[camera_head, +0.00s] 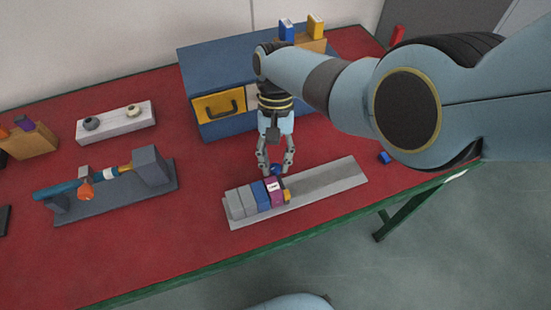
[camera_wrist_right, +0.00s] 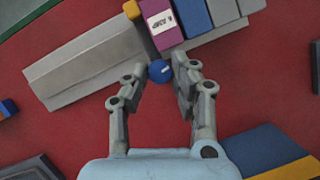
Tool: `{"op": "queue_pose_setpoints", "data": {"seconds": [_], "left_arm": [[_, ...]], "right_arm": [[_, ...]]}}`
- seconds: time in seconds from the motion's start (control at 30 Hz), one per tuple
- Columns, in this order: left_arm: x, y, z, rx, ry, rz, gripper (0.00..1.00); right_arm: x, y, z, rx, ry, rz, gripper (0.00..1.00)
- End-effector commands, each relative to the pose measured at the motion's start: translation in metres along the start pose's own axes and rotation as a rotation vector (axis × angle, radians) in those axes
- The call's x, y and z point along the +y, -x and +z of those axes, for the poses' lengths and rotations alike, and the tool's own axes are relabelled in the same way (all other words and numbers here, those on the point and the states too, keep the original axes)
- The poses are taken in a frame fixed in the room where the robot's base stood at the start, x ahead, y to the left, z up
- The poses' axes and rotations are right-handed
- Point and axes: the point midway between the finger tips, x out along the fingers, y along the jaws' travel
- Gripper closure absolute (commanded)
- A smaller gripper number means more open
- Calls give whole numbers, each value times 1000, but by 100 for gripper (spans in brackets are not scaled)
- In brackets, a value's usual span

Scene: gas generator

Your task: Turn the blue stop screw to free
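The blue stop screw is a small round blue knob (camera_head: 277,169) with a pale mark on its top. It sits at the far side of the grey rail (camera_head: 330,178), by the magenta labelled block (camera_head: 272,188). My right gripper (camera_head: 275,173) points down over it with its fingers apart. In the right wrist view the knob (camera_wrist_right: 159,71) lies between the fingertips, with a gap to the left finger; whether the right finger touches it I cannot tell. My left gripper is in neither view.
Blue and grey blocks (camera_head: 240,203) fill the rail's left part; its right part is bare. A blue cabinet (camera_head: 215,65) with a yellow drawer stands behind. A small blue block (camera_head: 384,158) lies to the right. A grey fixture (camera_head: 115,200) stands left.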

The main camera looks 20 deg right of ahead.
Motion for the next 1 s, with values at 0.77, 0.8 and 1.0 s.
{"op": "queue_pose_setpoints", "data": {"seconds": [0.77, 0.8, 1.0], "left_arm": [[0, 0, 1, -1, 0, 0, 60], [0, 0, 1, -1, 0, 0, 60], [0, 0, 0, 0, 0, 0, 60]], "right_arm": [[0, 52, -1, 7, -1, -3, 52], [0, 61, -2, 6, -1, -3, 52], [0, 101, -1, 5, -1, -2, 52]]}}
